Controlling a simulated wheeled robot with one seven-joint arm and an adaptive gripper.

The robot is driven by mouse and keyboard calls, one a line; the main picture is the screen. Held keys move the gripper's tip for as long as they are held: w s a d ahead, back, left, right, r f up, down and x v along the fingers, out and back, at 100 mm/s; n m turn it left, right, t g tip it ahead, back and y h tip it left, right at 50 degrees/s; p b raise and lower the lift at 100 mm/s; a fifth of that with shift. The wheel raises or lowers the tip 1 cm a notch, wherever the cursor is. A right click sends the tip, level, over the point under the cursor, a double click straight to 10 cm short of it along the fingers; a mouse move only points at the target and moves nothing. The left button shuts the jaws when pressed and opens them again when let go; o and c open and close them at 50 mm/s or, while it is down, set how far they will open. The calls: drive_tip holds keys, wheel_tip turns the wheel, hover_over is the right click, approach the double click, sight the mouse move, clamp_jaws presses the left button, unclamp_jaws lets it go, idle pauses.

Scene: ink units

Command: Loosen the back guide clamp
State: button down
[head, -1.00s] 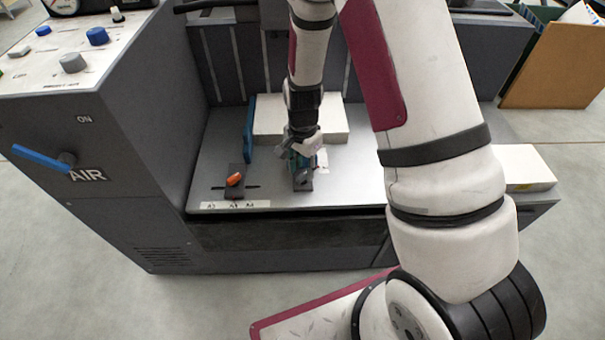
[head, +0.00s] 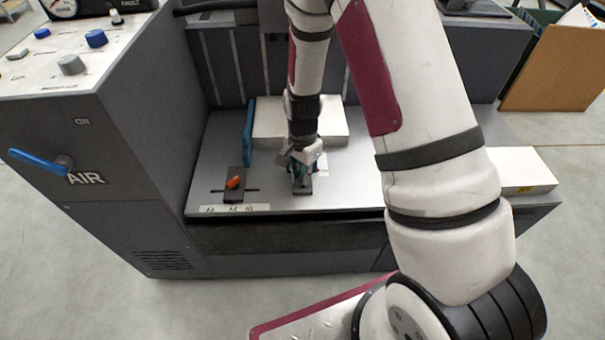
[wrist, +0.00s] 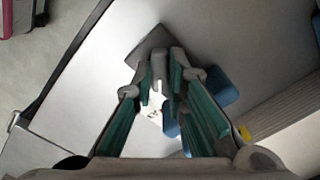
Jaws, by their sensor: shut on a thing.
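The back guide clamp shows as a small dark block (head: 302,188) on the grey feed table, under my gripper; its upper part is hidden by the fingers. In the wrist view the dark block (wrist: 152,42) lies just beyond the fingertips. My gripper (head: 301,168) points down at it, and its teal-padded fingers (wrist: 161,75) are closed in on the clamp's lever, of which little can be made out. A second clamp, a dark block (head: 237,175) with an orange lever (head: 233,183), stands apart to the left by a slot and a size scale.
A white paper stack (head: 268,122) lies behind my gripper, with a blue upright guide (head: 248,128) at its left. The machine's grey side cabinet (head: 120,150) with a blue AIR lever (head: 35,158) stands left. A white pack (head: 527,168) lies right. The table front is clear.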

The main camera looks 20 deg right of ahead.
drive_tip(key=shift+n, duration=0.3)
drive_tip(key=n, duration=0.3)
drive_tip(key=shift+n, duration=0.4)
drive_tip(key=n+p, duration=0.1)
drive_tip(key=n, duration=0.3)
drive_tip(key=shift+n, duration=0.3)
drive_tip(key=n+p, duration=0.1)
drive_tip(key=n, duration=0.7)
drive_tip(key=shift+n+p, duration=0.3)
drive_tip(key=shift+p, duration=0.05)
drive_tip(key=c, duration=1.6)
unclamp_jaws()
